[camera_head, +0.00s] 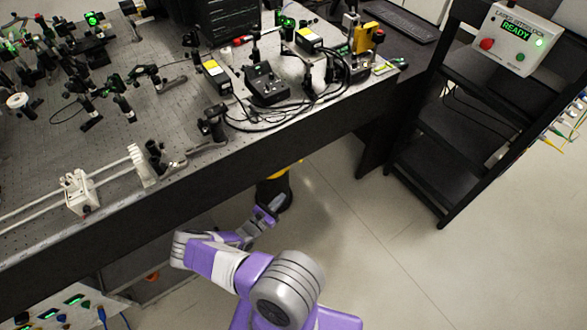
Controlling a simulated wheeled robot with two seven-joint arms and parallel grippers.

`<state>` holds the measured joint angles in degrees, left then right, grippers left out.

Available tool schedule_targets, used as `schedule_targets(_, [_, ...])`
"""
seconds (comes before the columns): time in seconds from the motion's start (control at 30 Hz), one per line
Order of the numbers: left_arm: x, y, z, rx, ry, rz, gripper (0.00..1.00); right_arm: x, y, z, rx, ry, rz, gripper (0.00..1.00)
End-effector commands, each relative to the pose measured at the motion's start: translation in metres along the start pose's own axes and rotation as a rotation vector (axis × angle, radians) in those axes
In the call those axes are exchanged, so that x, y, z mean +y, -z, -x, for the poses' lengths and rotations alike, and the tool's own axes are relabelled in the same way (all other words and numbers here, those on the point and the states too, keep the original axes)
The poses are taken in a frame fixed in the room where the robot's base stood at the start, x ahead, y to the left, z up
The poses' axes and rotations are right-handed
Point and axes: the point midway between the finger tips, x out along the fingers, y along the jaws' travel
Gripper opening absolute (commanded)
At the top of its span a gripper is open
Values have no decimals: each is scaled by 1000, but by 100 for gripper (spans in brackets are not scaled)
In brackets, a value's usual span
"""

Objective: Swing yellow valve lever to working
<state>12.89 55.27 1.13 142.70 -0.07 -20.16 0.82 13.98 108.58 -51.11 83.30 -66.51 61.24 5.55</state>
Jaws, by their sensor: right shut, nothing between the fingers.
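No yellow valve lever can be made out clearly. A round yellow and black thing (268,188) shows below the bench's front edge, partly hidden by the bench and my right gripper. I cannot tell whether it belongs to the valve. My right gripper (271,208) is shut and empty, low in front of the bench. Its fingers overlap the black part in the picture; I cannot tell whether they touch it. My left gripper is not in view.
A panel with green displays (75,300) is at lower left. A black shelf rack (455,150) with a READY box (515,38) stands at right. Floor between is clear.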

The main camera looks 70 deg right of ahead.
Motion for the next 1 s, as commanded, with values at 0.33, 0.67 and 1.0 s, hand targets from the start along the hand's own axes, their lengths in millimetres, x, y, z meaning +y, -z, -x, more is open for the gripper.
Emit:
schedule_targets(0.33, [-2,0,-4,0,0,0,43,30,-11,-23,-94,-116,10,0])
schedule_targets(0.67, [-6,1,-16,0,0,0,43,37,-16,-92,-92,-112,9,0])
schedule_targets(1.0, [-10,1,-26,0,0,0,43,42,-20,-135,-90,-114,9,0])
